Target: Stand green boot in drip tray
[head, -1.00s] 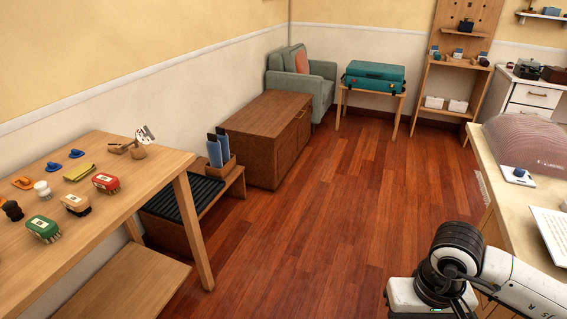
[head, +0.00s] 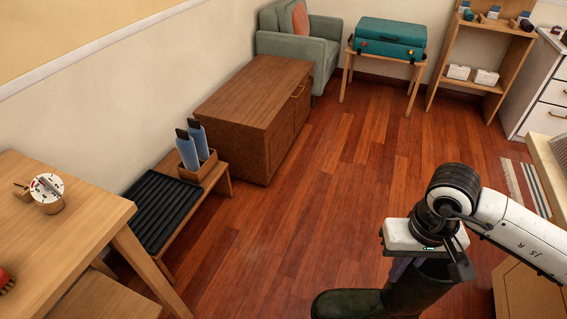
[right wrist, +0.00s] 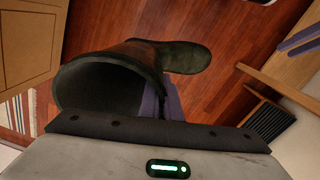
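The green boot (head: 395,295) is dark green and hangs upright below my right gripper (head: 425,262), its toe pointing left in the head view. In the right wrist view the boot (right wrist: 185,56) shows its open top, and the purple fingers of the gripper (right wrist: 160,102) pinch the rim of its shaft. The drip tray (head: 160,210) is black and ribbed, and lies empty on a low wooden bench at the left. It also shows at the right edge of the right wrist view (right wrist: 265,121). The boot is apart from the tray, over the floor to its right. My left gripper is out of view.
A wooden box with blue items (head: 196,160) stands on the bench behind the tray. A wooden table (head: 70,215) is at the near left, a brown cabinet (head: 255,110) farther back. The red wood floor (head: 300,220) between is clear.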

